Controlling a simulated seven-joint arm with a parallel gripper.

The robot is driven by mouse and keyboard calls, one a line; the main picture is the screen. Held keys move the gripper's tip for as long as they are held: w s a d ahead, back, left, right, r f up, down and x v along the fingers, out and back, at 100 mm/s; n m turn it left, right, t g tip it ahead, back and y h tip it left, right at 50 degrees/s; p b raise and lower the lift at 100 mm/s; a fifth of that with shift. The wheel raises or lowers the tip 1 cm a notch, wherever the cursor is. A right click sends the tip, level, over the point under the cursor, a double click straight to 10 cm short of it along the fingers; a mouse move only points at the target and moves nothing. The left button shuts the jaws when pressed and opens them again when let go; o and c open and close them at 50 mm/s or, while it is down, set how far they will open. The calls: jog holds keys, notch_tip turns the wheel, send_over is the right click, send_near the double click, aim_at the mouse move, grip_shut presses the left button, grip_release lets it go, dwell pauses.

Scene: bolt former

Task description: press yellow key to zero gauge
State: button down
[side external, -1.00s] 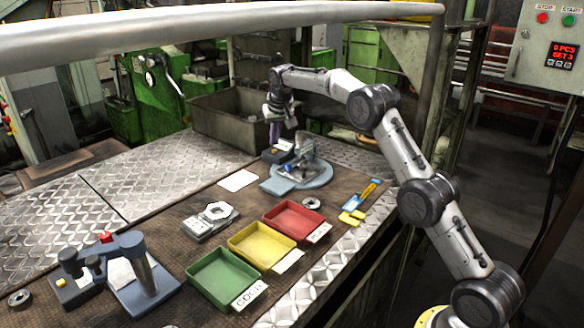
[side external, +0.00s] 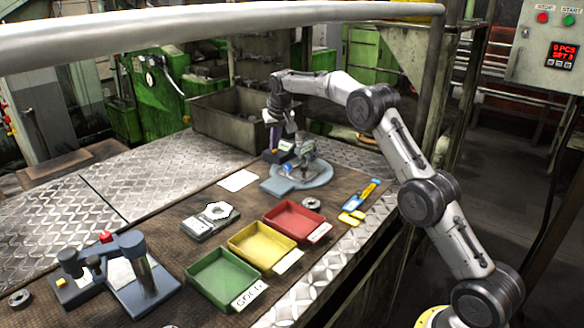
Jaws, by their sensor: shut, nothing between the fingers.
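A dark gauge box (side external: 285,147) with a small lit display stands at the back of the table, beside a measuring stand on a round blue-grey base (side external: 312,180). My gripper (side external: 273,147) points down at the left part of this box, its fingers shut and empty. The fingertips look very close to the box top; I cannot tell whether they touch it. The yellow key on this box is hidden or too small to make out. Another yellow button (side external: 60,282) shows on a dark block of the blue-grey device (side external: 140,285) at the front left.
Green (side external: 203,289), yellow (side external: 250,262) and red (side external: 279,237) trays stand at the front. A metal block with a nut (side external: 210,220), a white sheet (side external: 238,180) and a large dark bin (side external: 215,132) are nearby. The stand is close to the gripper's right.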

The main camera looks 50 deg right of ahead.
jog(key=shift+f, duration=0.15)
notch_tip(320, 180, up, 9)
dwell(1.4)
jog(key=s+a, duration=0.2)
jog(key=s, duration=0.4)
jog(key=shift+s, duration=0.35)
dwell(0.3)
